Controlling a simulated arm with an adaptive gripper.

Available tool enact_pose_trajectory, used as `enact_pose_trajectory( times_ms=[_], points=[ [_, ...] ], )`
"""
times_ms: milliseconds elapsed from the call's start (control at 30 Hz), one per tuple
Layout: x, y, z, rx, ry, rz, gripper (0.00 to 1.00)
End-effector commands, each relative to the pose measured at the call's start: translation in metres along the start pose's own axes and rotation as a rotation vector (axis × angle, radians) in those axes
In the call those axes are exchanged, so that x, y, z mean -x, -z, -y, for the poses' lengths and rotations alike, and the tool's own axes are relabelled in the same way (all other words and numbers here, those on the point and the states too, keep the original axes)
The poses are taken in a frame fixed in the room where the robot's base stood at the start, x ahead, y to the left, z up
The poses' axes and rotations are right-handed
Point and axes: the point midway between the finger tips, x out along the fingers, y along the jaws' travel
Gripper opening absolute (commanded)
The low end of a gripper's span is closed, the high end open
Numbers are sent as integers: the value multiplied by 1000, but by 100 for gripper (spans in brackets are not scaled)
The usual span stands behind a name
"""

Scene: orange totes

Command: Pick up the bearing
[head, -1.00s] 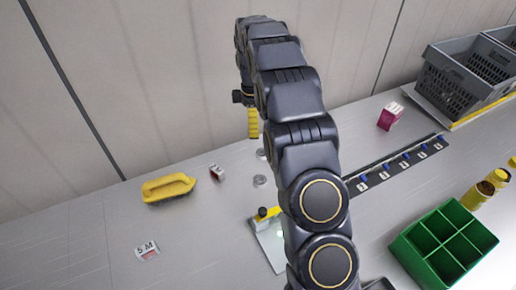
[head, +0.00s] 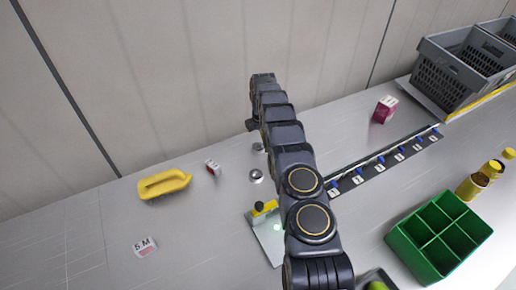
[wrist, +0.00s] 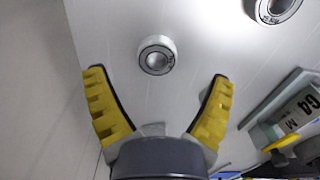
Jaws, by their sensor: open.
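My gripper (wrist: 158,78) has yellow ribbed fingers spread wide and holds nothing. A second bearing (wrist: 274,8) is cut off by the top right edge of the wrist view. In the head view one bearing (head: 256,176) stands clear left of my arm, and another (head: 258,147) is partly hidden by the arm. My gripper's fingers are hidden behind my arm in the head view.
A plate with a yellow-black clamp (head: 264,225) lies near my arm. A green compartment bin (head: 440,240), a dark strip (head: 385,168), a pink box (head: 384,109) and grey crates (head: 450,75) are right. The wall is behind.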

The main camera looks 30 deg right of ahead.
Motion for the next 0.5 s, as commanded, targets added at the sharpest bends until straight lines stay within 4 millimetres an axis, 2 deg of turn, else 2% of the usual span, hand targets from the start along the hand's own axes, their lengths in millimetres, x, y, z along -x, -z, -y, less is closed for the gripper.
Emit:
enact_pose_trajectory(
  times_ms=[233, 467, 500],
  points=[
    [-34, 4, -3, 0, 1, 0, 84],
    [-37, 4, -3, 0, 0, 0, 84],
    [-37, 4, -3, 0, 0, 0, 78]
  ],
)
